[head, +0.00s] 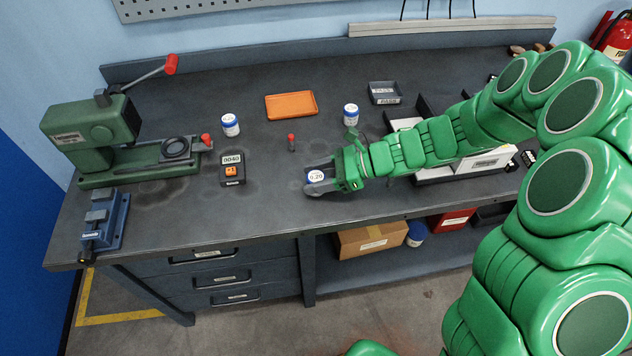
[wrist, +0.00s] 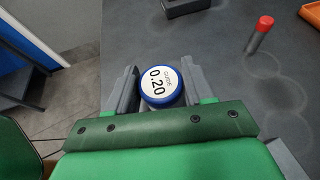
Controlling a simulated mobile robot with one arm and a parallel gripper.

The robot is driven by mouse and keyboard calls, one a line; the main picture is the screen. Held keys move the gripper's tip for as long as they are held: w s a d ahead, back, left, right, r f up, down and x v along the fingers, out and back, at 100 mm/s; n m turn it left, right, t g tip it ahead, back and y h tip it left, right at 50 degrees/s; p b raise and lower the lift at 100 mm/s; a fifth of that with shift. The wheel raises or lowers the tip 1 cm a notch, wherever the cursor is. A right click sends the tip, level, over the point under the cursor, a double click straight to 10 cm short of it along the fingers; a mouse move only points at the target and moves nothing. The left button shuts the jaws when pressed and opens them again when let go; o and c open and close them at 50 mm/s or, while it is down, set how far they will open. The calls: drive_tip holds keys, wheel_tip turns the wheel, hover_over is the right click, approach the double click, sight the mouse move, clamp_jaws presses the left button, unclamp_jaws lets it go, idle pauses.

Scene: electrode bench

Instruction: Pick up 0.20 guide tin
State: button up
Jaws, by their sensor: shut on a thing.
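The 0.20 guide tin (wrist: 160,85) is a round tin with a blue rim and a white lid marked 0.20. In the wrist view it sits between the two grey fingers of my gripper (wrist: 157,88), which is shut on it. In the head view the tin (head: 316,176) shows between the jaws of my gripper (head: 319,180), over the front middle of the bench. Whether its base touches the bench cannot be told. Its lower side is hidden.
Two similar blue and white tins (head: 230,125) (head: 351,114) stand farther back. A red-capped pin (head: 291,142) stands just behind my gripper. A dark block (head: 232,169) is to the left, and an orange tray (head: 291,104) lies behind. A green press (head: 105,140) stands at the left.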

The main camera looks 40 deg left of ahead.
drive_tip(key=shift+c, duration=1)
drive_tip(key=shift+r, duration=0.15)
